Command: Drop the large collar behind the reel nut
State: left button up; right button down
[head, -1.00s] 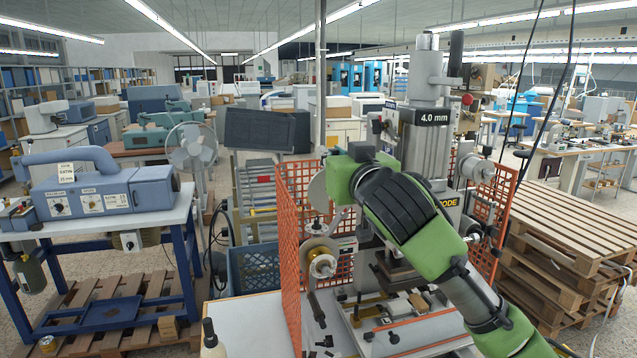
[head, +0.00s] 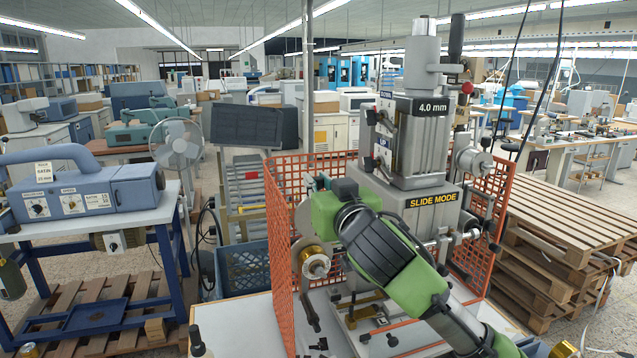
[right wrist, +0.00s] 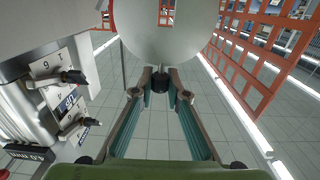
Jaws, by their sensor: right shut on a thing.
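My right gripper (right wrist: 160,78) reaches in front of a large pale grey disc in the right wrist view (right wrist: 155,40). Its fingers are shut on a small dark round piece (right wrist: 160,87), which looks like the large collar. The disc lies just beyond the fingertips; I cannot tell whether the piece touches it. In the head view my right wrist and forearm hide most of the gripper and the piece. A gold foil reel with a pale hub (head: 317,267) is below; I cannot make out the reel nut clearly. My left gripper is out of view.
The press labelled SLIDE MODE (head: 432,201) stands to the right of my right gripper. Orange mesh guards (head: 282,235) stand close on the left and right. Dark small parts lie on the white table (head: 240,325). A wooden pallet stack (head: 555,225) is at the right.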

notch_tip(320, 180, down, 6)
jog(key=b, duration=0.3)
jog(key=shift+r+b, duration=0.25)
jog(key=shift+b, duration=0.05)
jog(key=shift+p, duration=0.35)
dwell(1.3)
jog(key=shift+f+b, duration=2.3)
jog(key=shift+f, duration=1.3)
jog(key=c, duration=1.9)
grip_release()
jog(key=v, duration=1.2)
